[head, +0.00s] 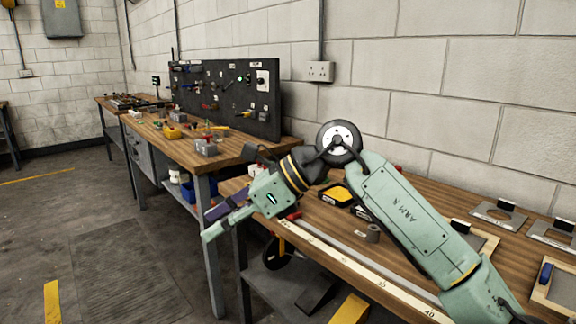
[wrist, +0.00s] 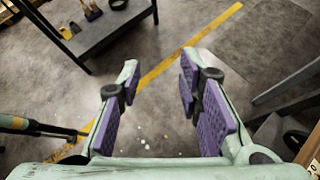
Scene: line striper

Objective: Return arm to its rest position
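My gripper (head: 212,222) is at the end of my pale green arm (head: 405,215), past the front edge of the near workbench (head: 335,266) and over the floor. In the wrist view my gripper (wrist: 158,75) has its two purple-padded fingers spread apart. Nothing is between them; only grey floor with a yellow line shows below. My arm is bent, with its elbow raised above the near bench and its wrist reaching left.
A second workbench (head: 170,142) with a dark tool board (head: 228,97) stands behind, to the left. A yellow-black item (head: 335,194), a grey roll (head: 373,233) and sheet plates (head: 497,214) lie on the near bench. The floor (head: 120,250) at left is open.

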